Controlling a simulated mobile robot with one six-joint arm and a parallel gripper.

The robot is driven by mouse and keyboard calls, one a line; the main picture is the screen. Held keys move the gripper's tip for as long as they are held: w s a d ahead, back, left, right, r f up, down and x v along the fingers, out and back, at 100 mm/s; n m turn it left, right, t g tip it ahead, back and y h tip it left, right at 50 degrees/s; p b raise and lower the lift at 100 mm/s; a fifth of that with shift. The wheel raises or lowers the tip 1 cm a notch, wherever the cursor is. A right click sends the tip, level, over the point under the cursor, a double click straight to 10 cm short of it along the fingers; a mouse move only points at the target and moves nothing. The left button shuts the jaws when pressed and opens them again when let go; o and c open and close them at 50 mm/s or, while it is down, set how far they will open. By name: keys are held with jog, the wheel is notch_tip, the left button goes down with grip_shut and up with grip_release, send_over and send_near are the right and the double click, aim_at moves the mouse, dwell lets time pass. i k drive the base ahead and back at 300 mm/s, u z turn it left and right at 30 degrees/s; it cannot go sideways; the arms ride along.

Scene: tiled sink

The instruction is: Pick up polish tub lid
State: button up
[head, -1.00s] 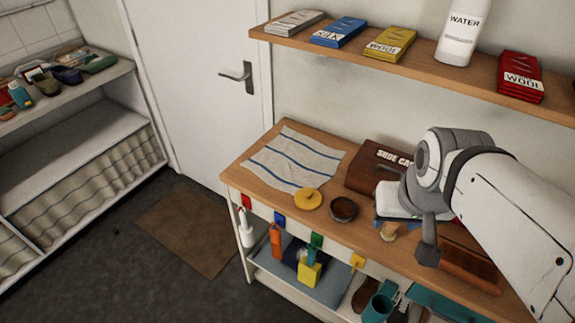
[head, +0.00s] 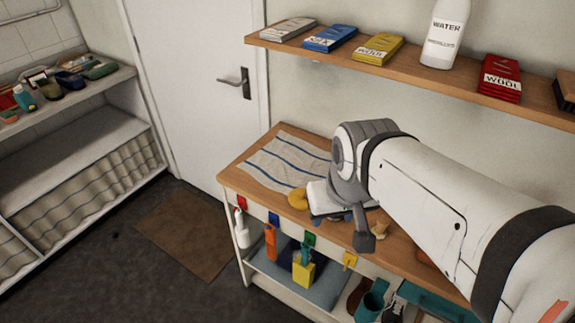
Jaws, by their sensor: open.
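The polish tub lid, a round yellow disc (head: 297,199), lies on the wooden worktop just below the striped cloth. Its right side is partly covered by my gripper in the head view. My gripper (head: 326,208) is open, at or just above the lid's right edge. I cannot tell whether it touches the lid. The fingers are mostly hidden by the wrist. The dark tub that stood beside the lid is hidden behind my gripper and arm.
A striped cloth (head: 280,163) lies on the worktop (head: 238,180). A shelf (head: 400,70) with packets and a water bottle (head: 446,35) runs above. Coloured tags and bottles hang along the front edge.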

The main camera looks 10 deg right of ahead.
aim_at(297, 200)
jog(key=z, duration=1.8)
jog(key=k, duration=1.1)
jog(key=u, duration=1.45)
jog(key=i, duration=1)
jog(key=u, duration=0.05)
